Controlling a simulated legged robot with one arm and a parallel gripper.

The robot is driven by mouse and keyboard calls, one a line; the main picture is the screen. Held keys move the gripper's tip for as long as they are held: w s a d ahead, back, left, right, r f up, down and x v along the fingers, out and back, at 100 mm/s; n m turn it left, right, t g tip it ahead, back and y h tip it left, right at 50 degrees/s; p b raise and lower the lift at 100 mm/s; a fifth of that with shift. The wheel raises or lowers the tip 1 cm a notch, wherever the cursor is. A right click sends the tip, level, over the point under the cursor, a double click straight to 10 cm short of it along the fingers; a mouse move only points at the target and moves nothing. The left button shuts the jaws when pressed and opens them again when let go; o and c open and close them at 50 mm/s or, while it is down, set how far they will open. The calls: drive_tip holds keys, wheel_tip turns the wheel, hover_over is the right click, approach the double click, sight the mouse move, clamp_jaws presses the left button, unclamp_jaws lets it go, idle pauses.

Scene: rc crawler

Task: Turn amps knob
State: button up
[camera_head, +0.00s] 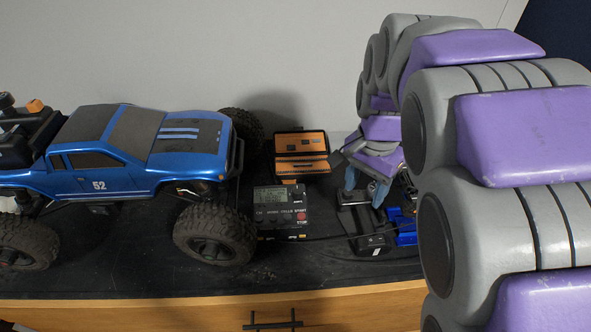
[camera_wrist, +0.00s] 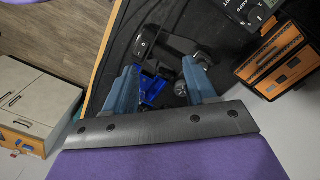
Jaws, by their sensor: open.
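The black charger (camera_head: 277,209) with a grey display stands on the dark mat, just right of the blue truck's front wheel. Its face has small white lettering and a red spot at the right side. The charger (camera_wrist: 240,14) is cut off at the top edge of the wrist view. I cannot clearly make out the amps knob in either view. My gripper (camera_head: 365,187) is right of the charger, apart from it, above a black device and a blue part. In the wrist view my gripper (camera_wrist: 162,88) has its blue fingers spread, with nothing held between them.
A blue truck (camera_head: 120,160) fills the left of the bench. An orange and black box (camera_head: 301,150) stands open behind the charger. A black device (camera_head: 360,222) with a cable and a blue part (camera_head: 405,235) lie below my gripper. A wooden drawer front (camera_head: 200,315) runs along the near edge.

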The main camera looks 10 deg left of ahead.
drive_tip(key=w+a+r+m+p, duration=0.1)
drive_tip(key=w+a+r+p, duration=0.25)
drive_tip(key=w+a, duration=0.35)
drive_tip(key=r+p, duration=0.1)
drive_tip(key=p, duration=0.1)
hover_over(297, 190)
drive_tip(key=shift+m, duration=0.4)
drive_tip(key=f, duration=0.7)
drive_tip(key=f+b, duration=0.1)
drive_tip(key=f, duration=0.7)
drive_tip(key=shift+a+f, duration=0.2)
drive_tip(key=shift+f, duration=0.1)
drive_tip(key=shift+d+f, duration=0.5)
drive_tip(key=shift+f, duration=0.05)
drive_tip(key=shift+a, duration=0.2)
drive_tip(key=shift+a+f, duration=0.1)
drive_tip(key=shift+a, duration=0.2)
drive_tip(key=c, duration=0.3)
drive_tip(key=shift+d, duration=0.3)
clamp_jaws()
